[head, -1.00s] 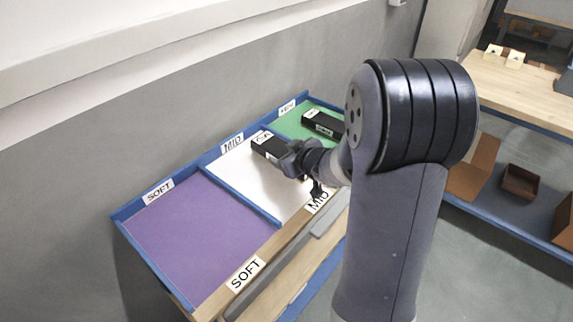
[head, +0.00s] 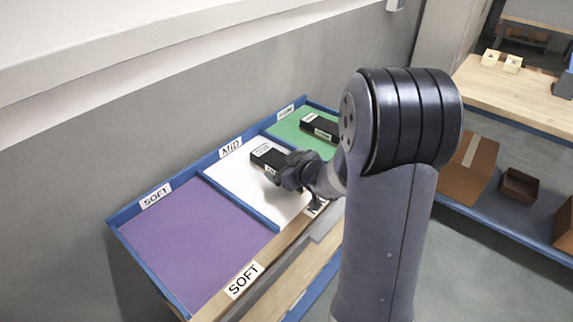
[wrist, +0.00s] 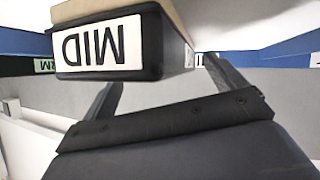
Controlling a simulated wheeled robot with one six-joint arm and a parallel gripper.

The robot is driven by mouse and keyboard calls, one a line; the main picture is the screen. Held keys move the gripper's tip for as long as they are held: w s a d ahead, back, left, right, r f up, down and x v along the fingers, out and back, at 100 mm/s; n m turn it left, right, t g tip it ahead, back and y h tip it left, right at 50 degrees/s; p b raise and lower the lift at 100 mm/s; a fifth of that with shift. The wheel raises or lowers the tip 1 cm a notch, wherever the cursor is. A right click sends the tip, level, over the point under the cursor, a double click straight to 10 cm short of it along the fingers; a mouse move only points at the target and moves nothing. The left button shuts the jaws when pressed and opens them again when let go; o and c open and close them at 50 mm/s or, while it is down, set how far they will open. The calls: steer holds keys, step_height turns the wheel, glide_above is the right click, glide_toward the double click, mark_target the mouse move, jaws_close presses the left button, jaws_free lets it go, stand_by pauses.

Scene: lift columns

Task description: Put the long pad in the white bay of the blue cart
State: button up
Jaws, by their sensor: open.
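A long dark pad (head: 268,158) with a tan face and white labels is at the white bay (head: 240,187) of the blue cart. In the wrist view the pad (wrist: 105,45) is large and close, its MID label upside down. My gripper (head: 288,172) is at the pad's near right end, over the white bay. In the wrist view the open jaws (wrist: 165,85) show just below the pad, with a finger to each side. I cannot tell whether the pad touches a finger or rests fully on the bay floor.
A similar dark pad (head: 318,128) lies in the green bay (head: 292,128). The purple bay (head: 195,235), labelled SOFT, is empty. Blue dividers and a raised blue edge (head: 190,174) bound the bays. A wooden table (head: 515,95) with boxes below stands at the right.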

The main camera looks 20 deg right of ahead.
steer(key=shift+r, duration=0.1)
steer(key=p+v, duration=0.3)
steer(key=v, duration=0.9)
